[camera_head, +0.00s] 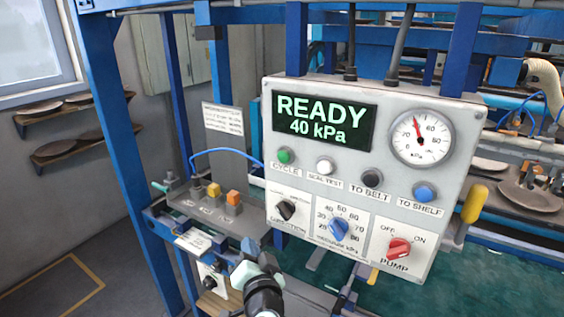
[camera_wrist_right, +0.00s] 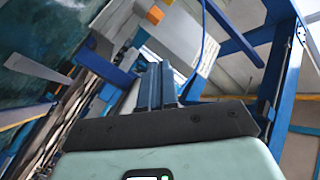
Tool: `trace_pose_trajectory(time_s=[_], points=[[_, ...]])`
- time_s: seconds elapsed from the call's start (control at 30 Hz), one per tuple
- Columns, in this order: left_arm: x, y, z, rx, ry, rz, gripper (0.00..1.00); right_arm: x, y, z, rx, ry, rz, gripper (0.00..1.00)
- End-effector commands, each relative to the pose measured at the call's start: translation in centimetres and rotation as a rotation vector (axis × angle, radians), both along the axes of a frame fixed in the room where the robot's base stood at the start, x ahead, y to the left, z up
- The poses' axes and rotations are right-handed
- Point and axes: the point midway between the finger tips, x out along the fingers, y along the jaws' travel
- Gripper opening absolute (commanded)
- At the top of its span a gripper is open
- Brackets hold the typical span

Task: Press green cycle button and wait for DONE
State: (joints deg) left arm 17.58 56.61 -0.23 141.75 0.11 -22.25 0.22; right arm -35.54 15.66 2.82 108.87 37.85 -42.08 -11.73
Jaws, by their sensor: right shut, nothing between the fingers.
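The control panel (camera_head: 365,185) faces me in the head view. Its screen (camera_head: 325,122) reads READY, 40 kPa, in green letters. The green CYCLE button (camera_head: 285,156) sits below the screen's left end, with nothing covering it. My right gripper (camera_head: 249,246) is below and left of the button, in front of the panel's lower left, clear of the button. Its fingers, seen in the right wrist view (camera_wrist_right: 156,86), are together with nothing between them. The panel face does not show in the wrist view. My left gripper is in neither view.
Beside CYCLE are a white SEAL TEST button (camera_head: 325,165), a dark TO BELT button (camera_head: 372,174) and a blue TO SHELF button (camera_head: 424,193). Below are a DIRECTION knob (camera_head: 286,210), blue vacuum knob (camera_head: 339,229) and red PUMP knob (camera_head: 398,248). Blue frame posts (camera_head: 120,150) stand left.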

Motion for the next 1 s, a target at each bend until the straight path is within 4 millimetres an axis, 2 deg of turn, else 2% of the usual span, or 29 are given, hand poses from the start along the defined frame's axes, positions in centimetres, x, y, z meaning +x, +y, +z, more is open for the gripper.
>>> trace_pose_trajectory(time_s=[0.03, 0.2, 0.3, 0.4, 0.6, 1.0], points=[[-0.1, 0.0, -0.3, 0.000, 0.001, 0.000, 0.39, -0.7, 0.4, 2.7, 0.042, -0.041, -0.001, 0.00], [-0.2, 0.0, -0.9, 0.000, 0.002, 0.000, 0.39, -3.2, 0.7, 10.5, 0.170, -0.144, -0.013, 0.00], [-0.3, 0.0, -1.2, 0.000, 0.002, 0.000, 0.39, -4.7, 0.4, 14.1, 0.240, -0.187, -0.018, 0.00], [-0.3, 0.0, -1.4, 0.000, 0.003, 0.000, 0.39, -6.0, 0.1, 16.8, 0.294, -0.217, -0.021, 0.00], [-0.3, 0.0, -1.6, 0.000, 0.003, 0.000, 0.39, -7.3, -0.5, 19.2, 0.348, -0.241, -0.024, 0.00], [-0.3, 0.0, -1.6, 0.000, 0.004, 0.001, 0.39, -7.3, -0.5, 19.4, 0.352, -0.243, -0.024, 0.00]])
